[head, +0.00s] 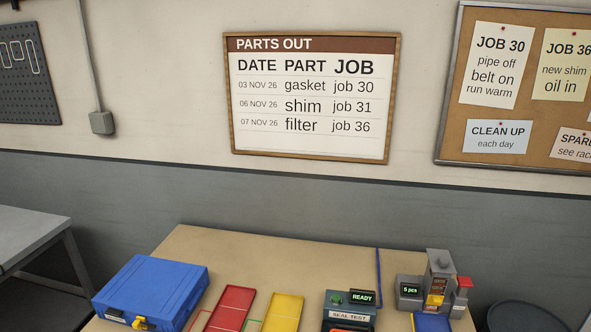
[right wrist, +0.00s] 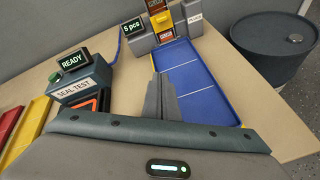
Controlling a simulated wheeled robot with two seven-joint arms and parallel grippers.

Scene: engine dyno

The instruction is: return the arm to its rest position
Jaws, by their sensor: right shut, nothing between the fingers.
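My right gripper (right wrist: 158,82) shows in the right wrist view with its grey fingers together and nothing between them. It is over the workbench, in front of the left edge of a blue tray (right wrist: 198,104) and to the right of the seal test unit (right wrist: 82,78). I cannot tell its exact height above the bench. Neither gripper shows in the head view, and my left gripper is in no view.
A workbench (head: 300,262) holds a blue case (head: 150,288), a red tray (head: 232,308), a yellow tray (head: 274,312), the seal test unit and a dispenser (head: 439,275) reading "5 pcs". A dark drum (right wrist: 272,45) stands right of the bench.

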